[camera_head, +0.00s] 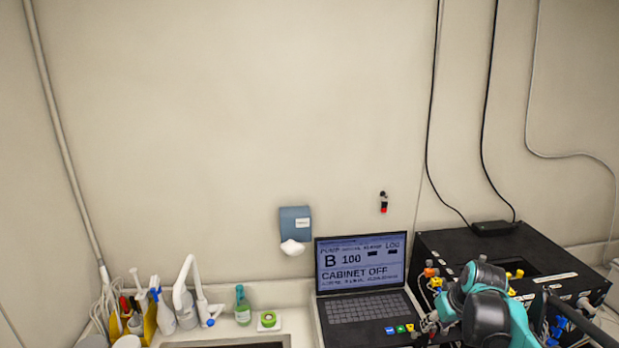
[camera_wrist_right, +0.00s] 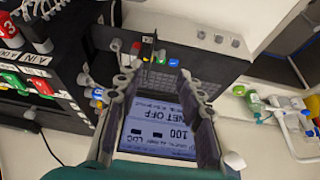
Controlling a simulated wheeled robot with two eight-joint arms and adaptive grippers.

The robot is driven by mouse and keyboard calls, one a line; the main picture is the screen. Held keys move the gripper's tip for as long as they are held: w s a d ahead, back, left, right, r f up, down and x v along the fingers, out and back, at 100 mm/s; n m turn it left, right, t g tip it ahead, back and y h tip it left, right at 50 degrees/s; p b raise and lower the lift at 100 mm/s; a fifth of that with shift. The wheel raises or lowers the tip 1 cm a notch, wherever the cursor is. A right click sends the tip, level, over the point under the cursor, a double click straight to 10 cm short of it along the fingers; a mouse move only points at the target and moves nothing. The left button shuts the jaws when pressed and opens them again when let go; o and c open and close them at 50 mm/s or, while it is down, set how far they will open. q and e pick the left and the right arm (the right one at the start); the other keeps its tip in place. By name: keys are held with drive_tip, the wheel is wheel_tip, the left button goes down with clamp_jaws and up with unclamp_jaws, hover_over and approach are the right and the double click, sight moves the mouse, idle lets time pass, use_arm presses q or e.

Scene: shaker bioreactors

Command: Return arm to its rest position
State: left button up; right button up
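My right arm comes in at the lower right of the head view. Its teal and black links cover part of the black equipment box (camera_head: 435,247). My right gripper (camera_head: 430,326) is low beside the laptop's right edge, partly hidden by the arm. In the right wrist view, the two fingers of the right gripper (camera_wrist_right: 162,88) stand apart with nothing between them. The laptop keyboard and screen (camera_wrist_right: 158,135) show beyond them, upside down. My left gripper is in neither view.
The open laptop (camera_head: 361,262) reads "CABINET OFF". Colored connectors line the box's front. To the left are a sink, white faucet (camera_head: 185,290), green bottle (camera_head: 242,308) and yellow holder (camera_head: 150,322) with tools. A blue dispenser (camera_head: 294,219) hangs on the wall. The upper wall area is clear.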

drive_tip(key=s+a+f+t+b, duration=0.2)
drive_tip(key=s+a+f+b, duration=1.4)
drive_tip(key=s+f, duration=0.4)
drive_tip(key=shift+s+a+f+m, duration=0.2)
drive_tip(key=shift+a+f+m, duration=0.05)
drive_tip(key=shift+a+m, duration=0.05)
drive_tip(key=shift+c, duration=0.3)
